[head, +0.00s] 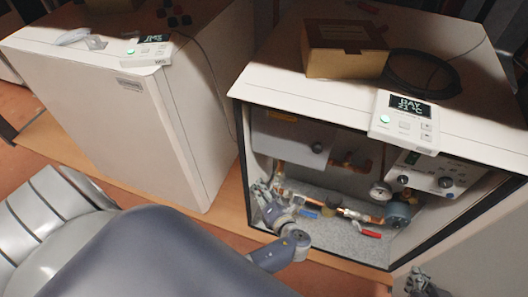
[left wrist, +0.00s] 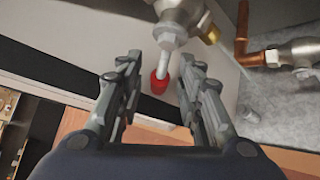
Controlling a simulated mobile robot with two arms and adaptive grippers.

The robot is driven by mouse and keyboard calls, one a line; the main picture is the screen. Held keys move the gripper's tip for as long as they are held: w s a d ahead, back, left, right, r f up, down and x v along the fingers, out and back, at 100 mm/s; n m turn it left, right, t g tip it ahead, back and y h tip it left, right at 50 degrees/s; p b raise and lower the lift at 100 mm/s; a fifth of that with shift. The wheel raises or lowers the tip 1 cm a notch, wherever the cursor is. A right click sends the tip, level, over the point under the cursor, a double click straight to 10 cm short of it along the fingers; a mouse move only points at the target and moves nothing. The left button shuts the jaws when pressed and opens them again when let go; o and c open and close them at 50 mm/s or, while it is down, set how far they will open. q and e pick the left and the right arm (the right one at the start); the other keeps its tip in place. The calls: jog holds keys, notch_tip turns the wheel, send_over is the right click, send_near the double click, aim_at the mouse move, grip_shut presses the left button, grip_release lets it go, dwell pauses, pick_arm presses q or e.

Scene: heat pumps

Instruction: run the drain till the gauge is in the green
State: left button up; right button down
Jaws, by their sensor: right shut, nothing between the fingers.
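The pressure gauge (head: 380,191) is a small white dial inside the open right-hand cabinet; its needle and green zone are too small to read. My left gripper (head: 264,192) is inside the cabinet's lower left side. In the left wrist view it is open (left wrist: 157,78), with a red-tipped valve lever (left wrist: 159,82) between its fingers, which do not clearly touch it. The lever hangs from a metal valve body (left wrist: 180,18). In the head view I cannot make out this lever behind the gripper. I cannot tell whether it is the drain. My right gripper (head: 419,281) is shut and empty at the lower right, outside the cabinet.
Copper pipes cross the cabinet, with a blue handle (head: 309,214) and a red handle (head: 370,234). A control panel (head: 432,175) sits at right. A thermostat (head: 405,118), cardboard box (head: 345,60) and black cable (head: 425,75) are on top. A closed cabinet (head: 130,120) stands left.

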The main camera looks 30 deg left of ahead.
pick_arm(q)
jog(key=v, duration=1.2)
jog(key=shift+w, duration=0.1)
dwell(6.7)
